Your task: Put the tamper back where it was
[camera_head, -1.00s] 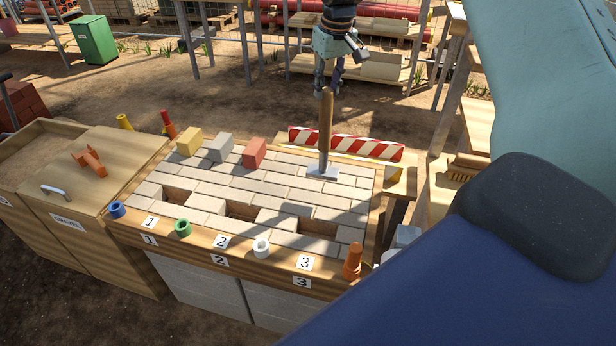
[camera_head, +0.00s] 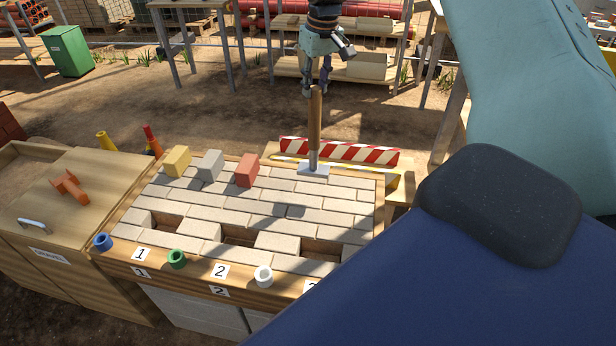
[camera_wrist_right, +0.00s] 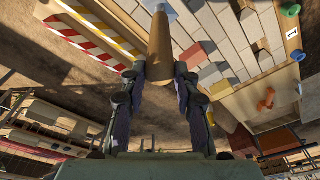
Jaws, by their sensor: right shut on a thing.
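The tamper has a wooden handle (camera_head: 315,122) and a flat grey metal foot (camera_head: 313,169). My right gripper (camera_head: 318,88) is shut on the top of the handle, which also shows between the fingers in the right wrist view (camera_wrist_right: 160,45). The tamper hangs nearly upright, foot down, over the far edge of the paved brick bed (camera_head: 278,203), in front of the striped barrier board. I cannot tell how far the foot is above what lies under it. My left gripper is not in view.
A red-and-white striped board (camera_head: 350,151) stands behind the bed on a wooden ledge (camera_head: 402,190). Yellow (camera_head: 177,160), grey (camera_head: 210,164) and red (camera_head: 247,171) blocks stand along the bed's back left. Blue, green and white rings lie along the front edge. Open gaps show in the paving.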

